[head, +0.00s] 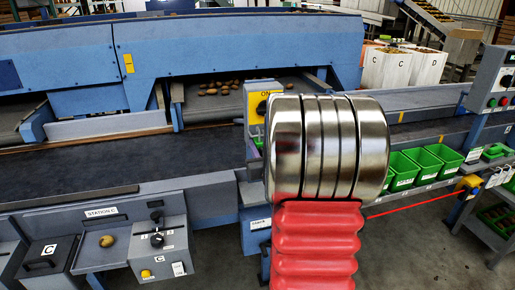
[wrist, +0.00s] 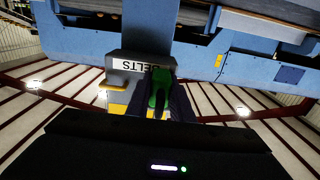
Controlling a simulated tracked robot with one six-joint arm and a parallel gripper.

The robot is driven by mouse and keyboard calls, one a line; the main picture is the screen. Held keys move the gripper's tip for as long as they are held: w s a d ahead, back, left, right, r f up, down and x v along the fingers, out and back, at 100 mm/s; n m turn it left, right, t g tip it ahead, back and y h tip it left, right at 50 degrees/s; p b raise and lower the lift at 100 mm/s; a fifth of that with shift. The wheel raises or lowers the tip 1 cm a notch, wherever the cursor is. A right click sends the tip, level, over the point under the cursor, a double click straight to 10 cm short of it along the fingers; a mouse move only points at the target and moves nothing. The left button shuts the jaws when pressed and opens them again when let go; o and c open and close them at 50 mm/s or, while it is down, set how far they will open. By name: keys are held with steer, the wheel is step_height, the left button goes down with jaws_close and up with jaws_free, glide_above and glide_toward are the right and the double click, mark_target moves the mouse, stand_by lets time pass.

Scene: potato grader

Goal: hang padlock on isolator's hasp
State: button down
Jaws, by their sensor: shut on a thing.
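My gripper (wrist: 161,100) shows in the wrist view, its dark fingers shut on a green padlock (wrist: 160,82). The shackle cannot be made out. The isolator (wrist: 126,68) is a grey box marked BELTS, upside down in this view, just beyond the padlock. Part of its yellow plate (wrist: 117,109) shows to the left of the fingers. In the head view the isolator's yellow ON plate (head: 263,97) and black knob (head: 262,107) show behind my arm, which covers its right and lower parts.
The blue grader (head: 200,50) stands behind, with potatoes (head: 222,88) on its bed. A dark belt (head: 70,165) runs across at left. Station C's control box (head: 158,240) is at lower left. Green bins (head: 425,160) and a red cord (head: 415,206) lie right.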

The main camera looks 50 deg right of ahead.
steer(key=shift+f, duration=0.65)
steer(key=c, duration=1.5)
jaws_free()
steer(key=shift+s, duration=0.15)
